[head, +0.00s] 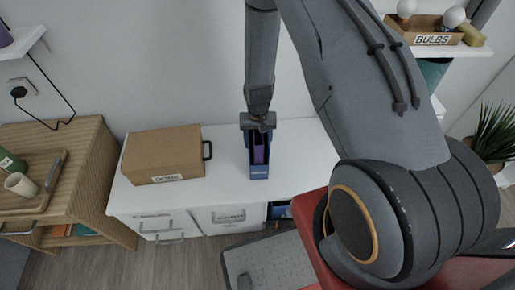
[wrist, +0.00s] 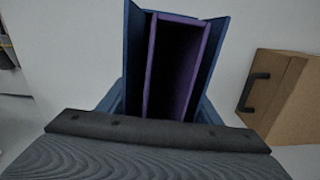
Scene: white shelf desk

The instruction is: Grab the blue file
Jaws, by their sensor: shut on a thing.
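The blue file (head: 259,171) stands on the white desk (head: 226,190), to the right of the cardboard box. A purple file or insert (head: 259,150) sits inside it. In the wrist view the blue file (wrist: 218,60) shows as an open-topped holder with purple walls (wrist: 150,65) inside and a dark hollow. My gripper (head: 258,122) is at the back end of the file and shut on it. The fingertips are mostly hidden behind the dark gripper body in the wrist view. I cannot tell whether the file's base touches the desk.
A brown cardboard box (head: 163,155) with a black handle stands close to the left of the file. A wooden cabinet (head: 90,190) with a tray stands further left. A shelf with a bulbs box (head: 425,30) is at the upper right. The desk right of the file looks clear.

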